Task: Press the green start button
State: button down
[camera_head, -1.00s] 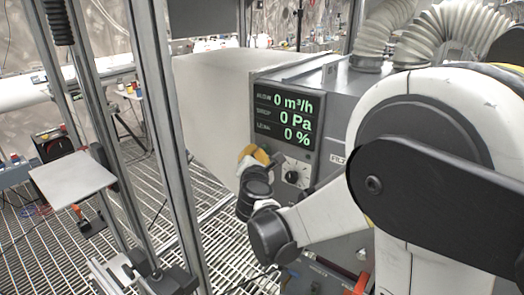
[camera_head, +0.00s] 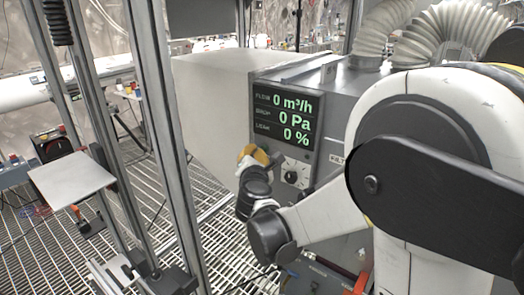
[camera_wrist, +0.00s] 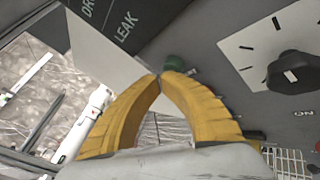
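The green button (camera_wrist: 174,63) shows in the wrist view on the grey panel, directly behind my gripper's fingertips. My gripper (camera_wrist: 160,77) has two yellow curved fingers with their tips together and nothing visible between them. The tips overlap the button's lower left edge in the picture; I cannot tell whether they touch it. In the head view my gripper (camera_head: 253,155) is against the front of the grey filter machine, below its display (camera_head: 287,117), and the button is hidden. The display reads 0 m³/h, 0 Pa and 0 %.
A black rotary knob (camera_wrist: 292,72) on a white dial sits right of the button; it also shows in the head view (camera_head: 291,177). Metal uprights (camera_head: 165,140) and a small grey plate (camera_head: 72,180) stand at the left, over a grated floor (camera_head: 220,255).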

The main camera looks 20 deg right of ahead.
dwell(0.4)
jog(key=shift+w+d, duration=0.25)
jog(key=shift+d, duration=0.1)
jog(key=shift+s+a, duration=0.1)
jog(key=shift+a, duration=0.05)
jog(key=shift+s+a, duration=0.1)
jog(key=shift+a, duration=0.05)
dwell(0.4)
jog(key=s+a, duration=0.3)
jog(key=a, duration=0.2)
jog(key=shift+s, duration=0.25)
dwell(0.5)
